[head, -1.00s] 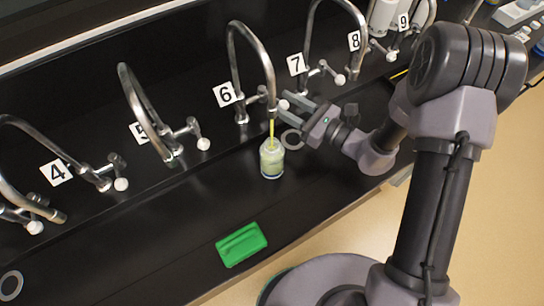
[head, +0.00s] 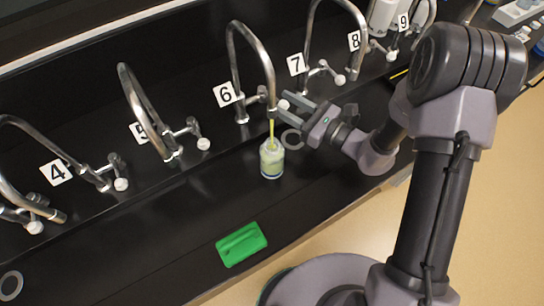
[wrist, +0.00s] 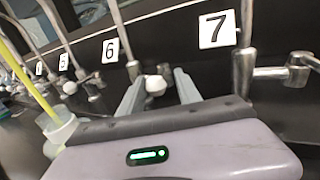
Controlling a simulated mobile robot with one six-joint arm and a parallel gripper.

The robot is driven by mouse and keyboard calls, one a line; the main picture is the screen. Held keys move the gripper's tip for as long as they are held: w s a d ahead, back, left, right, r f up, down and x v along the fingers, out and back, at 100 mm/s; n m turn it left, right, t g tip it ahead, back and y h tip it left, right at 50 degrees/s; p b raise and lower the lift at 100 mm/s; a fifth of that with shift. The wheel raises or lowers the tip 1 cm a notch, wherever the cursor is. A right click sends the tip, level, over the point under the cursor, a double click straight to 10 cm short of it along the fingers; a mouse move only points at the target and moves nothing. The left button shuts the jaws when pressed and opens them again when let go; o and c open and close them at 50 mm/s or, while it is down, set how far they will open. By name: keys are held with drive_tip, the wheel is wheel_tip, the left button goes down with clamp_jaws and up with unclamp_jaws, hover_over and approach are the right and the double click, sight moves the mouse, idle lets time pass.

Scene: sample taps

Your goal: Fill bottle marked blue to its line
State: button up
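A small clear bottle (head: 271,160) stands upright on the black bench under the spout of tap 6 (head: 252,62). A yellow stream (head: 272,131) runs from the spout into its mouth. Pale yellow-green liquid shows inside, and a bluish band shows near its base. The exact level and the fill line are too small to tell. The bottle also shows at the left of the wrist view (wrist: 60,128), with the stream entering it. My gripper (head: 284,101) is at tap 6's white handle knob (wrist: 155,85). Its fingers are apart, one on each side of the knob.
Other numbered taps line the back, with tap 5 (head: 145,100) to the left and tap 7 (head: 335,40) to the right.

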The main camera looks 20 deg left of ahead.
idle(0.3)
drive_tip(key=s+d+b, duration=0.2)
drive_tip(key=s+d, duration=0.2)
drive_tip(key=d, duration=0.1)
drive_tip(key=shift+d, duration=0.3)
idle(0.4)
